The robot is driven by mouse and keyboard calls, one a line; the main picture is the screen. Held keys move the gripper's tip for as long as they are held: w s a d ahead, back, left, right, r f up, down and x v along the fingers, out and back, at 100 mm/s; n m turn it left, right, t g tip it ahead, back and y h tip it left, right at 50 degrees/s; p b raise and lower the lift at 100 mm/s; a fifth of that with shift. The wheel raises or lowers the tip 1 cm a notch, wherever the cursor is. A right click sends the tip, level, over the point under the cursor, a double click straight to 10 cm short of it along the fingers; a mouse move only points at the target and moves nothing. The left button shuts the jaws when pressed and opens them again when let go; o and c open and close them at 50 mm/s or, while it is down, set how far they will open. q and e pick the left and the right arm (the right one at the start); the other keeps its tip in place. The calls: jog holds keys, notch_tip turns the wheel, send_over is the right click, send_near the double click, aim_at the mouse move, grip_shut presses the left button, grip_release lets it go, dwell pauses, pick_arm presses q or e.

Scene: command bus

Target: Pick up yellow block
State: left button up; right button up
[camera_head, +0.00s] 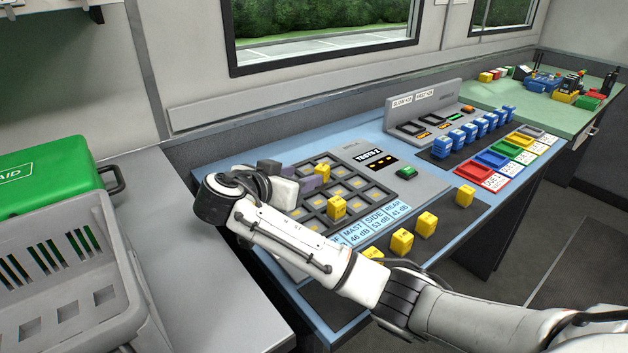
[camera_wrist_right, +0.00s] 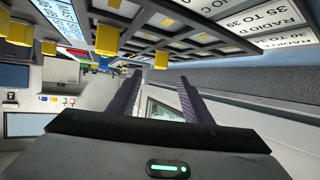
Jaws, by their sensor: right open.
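Several yellow blocks are in the head view. One yellow block (camera_head: 337,207) stands on the grid board (camera_head: 375,192), and another yellow block (camera_head: 323,170) stands further back on it. More yellow blocks (camera_head: 427,223) sit on the dark strip along the counter's front edge, one partly hidden by my arm. My right gripper (camera_head: 298,178) is over the board's left part, pointing right, its purple fingers apart and empty. In the right wrist view, a yellow block (camera_wrist_right: 162,57) appears beyond the open fingers (camera_wrist_right: 157,88), and another yellow block (camera_wrist_right: 107,39) is left of it.
A console with blue blocks (camera_head: 470,133) and coloured trays (camera_head: 508,149) stand right of the board. A green first-aid case (camera_head: 50,178) and grey crate (camera_head: 60,270) are at the left. The grey counter (camera_head: 185,245) beside them is partly bare. My right forearm crosses the front.

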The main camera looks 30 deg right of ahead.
aim_at(320, 172)
jog(key=x, duration=0.4)
jog(key=shift+w+d+f, duration=0.15)
jog(key=shift+d, duration=0.05)
jog(key=shift+x, duration=2.95)
jog(key=shift+a+f, duration=0.15)
jog(key=shift+f, duration=0.05)
jog(key=c, duration=1.1)
